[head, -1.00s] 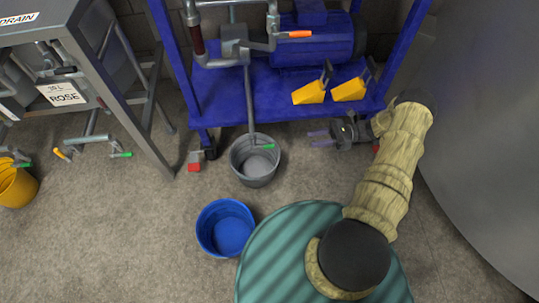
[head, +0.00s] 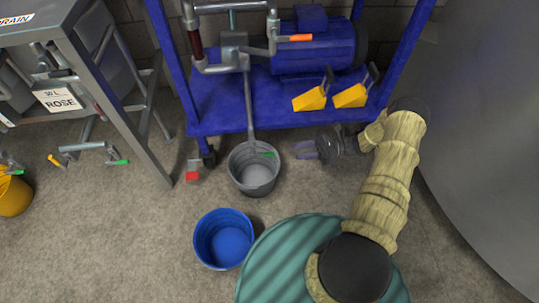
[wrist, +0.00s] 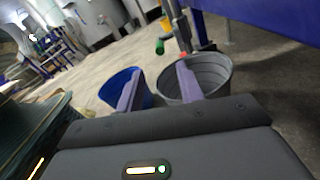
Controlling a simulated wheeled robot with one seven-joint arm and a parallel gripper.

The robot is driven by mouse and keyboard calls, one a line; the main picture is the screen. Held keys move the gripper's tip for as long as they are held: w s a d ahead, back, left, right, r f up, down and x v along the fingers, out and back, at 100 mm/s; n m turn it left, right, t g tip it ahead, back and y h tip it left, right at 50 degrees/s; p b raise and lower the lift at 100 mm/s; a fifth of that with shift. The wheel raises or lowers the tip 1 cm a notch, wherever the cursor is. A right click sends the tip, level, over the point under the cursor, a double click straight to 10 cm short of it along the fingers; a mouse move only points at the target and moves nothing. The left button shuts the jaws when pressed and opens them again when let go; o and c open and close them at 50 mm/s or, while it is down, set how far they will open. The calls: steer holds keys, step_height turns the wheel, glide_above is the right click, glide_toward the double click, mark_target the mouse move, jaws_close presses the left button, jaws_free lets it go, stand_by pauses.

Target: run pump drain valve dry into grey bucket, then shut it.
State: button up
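The pump's drain pipe (head: 249,100) runs down from the blue pump cart to the grey bucket (head: 238,181) on the floor. A green valve handle (head: 265,154) sits at its lower end, over the bucket. In the wrist view the green handle (wrist: 160,46) sticks out to the left of the pipe, above the grey bucket (wrist: 212,80). A small reddish spot shows below the valve; I cannot tell whether it is liquid. My gripper (head: 299,149) is right of the bucket, apart from the handle. Its purple fingers (wrist: 157,82) are spread and empty.
A blue bucket (head: 222,240) stands in front of the grey one. The pump cart (head: 220,103) has a red-pedalled caster (head: 193,171) left of the bucket. An orange-handled valve (head: 295,38) is higher up. A grey rack (head: 118,110) stands left, a large tank (head: 480,140) right.

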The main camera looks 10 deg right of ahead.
mark_target(270, 153)
steer(key=a+b, duration=0.3)
steer(key=a, duration=0.7)
steer(key=shift+a+f, duration=0.1)
steer(key=shift+a, duration=0.05)
steer(key=shift+a+b, duration=0.4)
steer(key=shift+a, duration=0.3)
jaws_close()
